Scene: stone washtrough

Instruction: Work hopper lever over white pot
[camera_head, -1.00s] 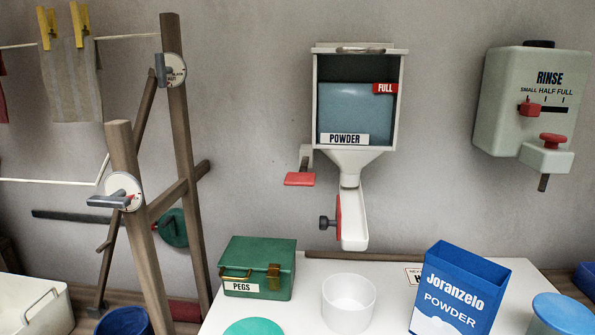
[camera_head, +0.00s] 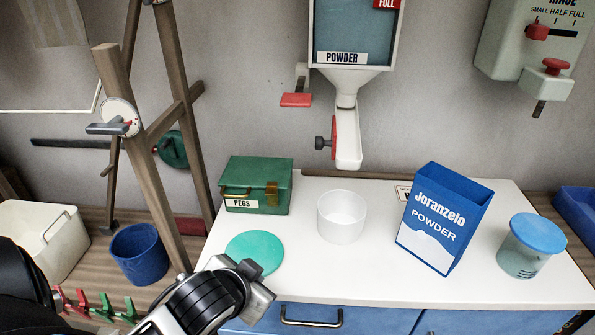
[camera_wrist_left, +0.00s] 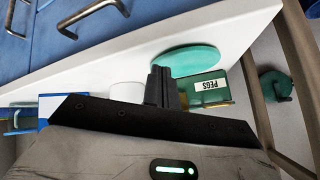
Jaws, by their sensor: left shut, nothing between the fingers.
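The powder hopper (camera_head: 347,80) hangs on the wall with a red-tipped lever (camera_head: 296,99) at its lower left. Below its funnel hangs a white chute (camera_head: 348,140) with a red plate and dark knob on its left side. The translucent white pot (camera_head: 342,217) stands on the white counter under and slightly left of the chute mouth; it is partly hidden in the left wrist view (camera_wrist_left: 127,92). My left gripper (camera_head: 258,287) is shut and empty near the counter's front edge, below the hopper and apart from lever and pot. My right gripper is not in view.
On the white counter (camera_head: 370,285) are a green pegs box (camera_head: 257,185), a teal disc (camera_head: 255,253), a blue Joranzelo powder box (camera_head: 444,220) and a blue-lidded jar (camera_head: 530,245). A wooden frame (camera_head: 143,170) stands left. The counter's front middle is clear.

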